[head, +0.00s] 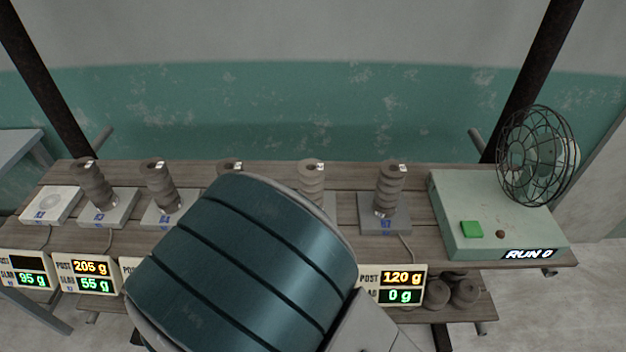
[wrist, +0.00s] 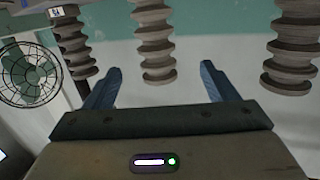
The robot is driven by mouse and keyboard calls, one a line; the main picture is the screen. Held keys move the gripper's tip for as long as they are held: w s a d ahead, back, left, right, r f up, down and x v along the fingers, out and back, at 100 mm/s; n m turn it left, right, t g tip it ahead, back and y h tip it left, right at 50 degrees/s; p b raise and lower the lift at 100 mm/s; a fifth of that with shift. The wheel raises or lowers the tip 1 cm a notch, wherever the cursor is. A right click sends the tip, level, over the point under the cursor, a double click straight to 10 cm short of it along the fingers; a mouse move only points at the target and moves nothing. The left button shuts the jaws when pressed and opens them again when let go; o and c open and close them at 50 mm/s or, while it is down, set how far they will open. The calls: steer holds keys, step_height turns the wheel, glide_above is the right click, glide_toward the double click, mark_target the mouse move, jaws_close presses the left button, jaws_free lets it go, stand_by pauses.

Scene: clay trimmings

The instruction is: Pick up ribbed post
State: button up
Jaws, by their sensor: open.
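Several grey-brown ribbed posts stand in a row on the bench in the head view: far left (head: 92,182), second (head: 160,187), one mostly hidden by my arm (head: 230,167), one right of it (head: 312,180), and the rightmost (head: 389,190). The wrist view looks inverted, with posts coming down from the top: left (wrist: 75,42), middle (wrist: 154,42) and right (wrist: 292,55). My gripper (wrist: 160,66) is open and empty. In that view the middle post lies between its two blue fingers; the remaining distance is unclear. My arm hides the gripper in the head view.
A slab (head: 50,204) at the far left bears no post. A green box (head: 490,215) with a wire fan (head: 538,155) fills the bench's right end; its display reads RUN 0. Weight displays (head: 403,285) line the front edge. Round lumps (head: 465,292) lie on the lower shelf.

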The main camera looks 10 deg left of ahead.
mark_target(314, 172)
steer(key=shift+t+h, duration=0.4)
steer(key=shift+t, duration=0.3)
steer(key=shift+w+d+r+p, duration=0.1)
steer(key=shift+w+d+p, duration=0.3)
steer(key=shift+w, duration=1.6)
steer(key=shift+w+d+r+p, duration=0.15)
steer(key=shift+w+d+p, duration=0.2)
steer(key=shift+w, duration=1.7)
steer(key=shift+w+d+r+p, duration=0.1)
steer(key=shift+w+d+p, duration=0.3)
steer(key=shift+w, duration=1.6)
steer(key=c, duration=1.2)
steer(key=shift+c, duration=1.4)
steer(key=shift+r, duration=0.2)
